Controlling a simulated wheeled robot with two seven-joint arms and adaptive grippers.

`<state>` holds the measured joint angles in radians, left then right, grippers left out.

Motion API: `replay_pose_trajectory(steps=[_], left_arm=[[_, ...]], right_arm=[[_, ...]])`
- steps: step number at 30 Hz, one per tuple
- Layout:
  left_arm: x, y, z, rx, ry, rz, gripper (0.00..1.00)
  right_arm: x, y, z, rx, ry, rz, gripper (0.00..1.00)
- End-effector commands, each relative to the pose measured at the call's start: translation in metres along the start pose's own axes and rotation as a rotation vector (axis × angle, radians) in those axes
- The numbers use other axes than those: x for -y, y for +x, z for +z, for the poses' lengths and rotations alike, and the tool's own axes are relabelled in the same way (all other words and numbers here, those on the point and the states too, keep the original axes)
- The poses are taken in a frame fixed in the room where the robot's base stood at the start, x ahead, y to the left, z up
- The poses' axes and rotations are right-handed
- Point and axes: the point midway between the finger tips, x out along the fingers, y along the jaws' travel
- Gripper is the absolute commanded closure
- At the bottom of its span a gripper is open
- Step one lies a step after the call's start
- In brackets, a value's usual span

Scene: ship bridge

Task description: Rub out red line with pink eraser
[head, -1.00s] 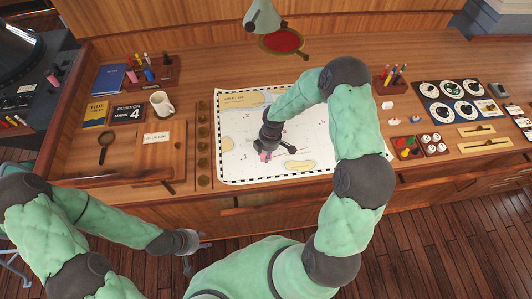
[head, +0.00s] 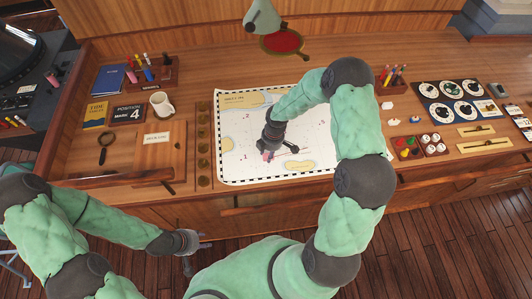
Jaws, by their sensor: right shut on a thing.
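A paper chart (head: 235,168) with a black-and-white border lies on the desk. My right gripper (head: 268,155) is over the middle of the chart, pointing down, shut on the pink eraser (head: 266,155), of which only a small part shows at the chart surface. I cannot tell whether the eraser touches the paper. A dark thin shape beside the gripper looks like part of its fingers. I cannot make out a red line; small red marks show on the chart, and my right arm hides part of it. My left gripper (head: 190,243) is low in front of the desk, away from the chart; its fingers are too unclear to judge.
A lamp (head: 262,17) hangs behind. Right are a pen holder (head: 391,80), small white pieces, and a dial panel (head: 458,102).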

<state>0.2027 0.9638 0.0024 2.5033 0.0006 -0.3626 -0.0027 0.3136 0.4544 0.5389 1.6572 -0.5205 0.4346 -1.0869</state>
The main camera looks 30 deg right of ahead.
Motion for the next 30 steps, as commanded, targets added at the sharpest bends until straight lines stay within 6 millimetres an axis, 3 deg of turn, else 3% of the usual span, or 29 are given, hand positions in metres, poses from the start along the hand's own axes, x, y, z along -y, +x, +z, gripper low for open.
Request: replay_pose_trajectory(steps=[30], left_arm=[[-0.003,-0.007,0.0,0.0,0.0,0.0,0.6]], right_arm=[[-0.006,-0.004,0.034,0.001,0.0,0.0,0.9]])
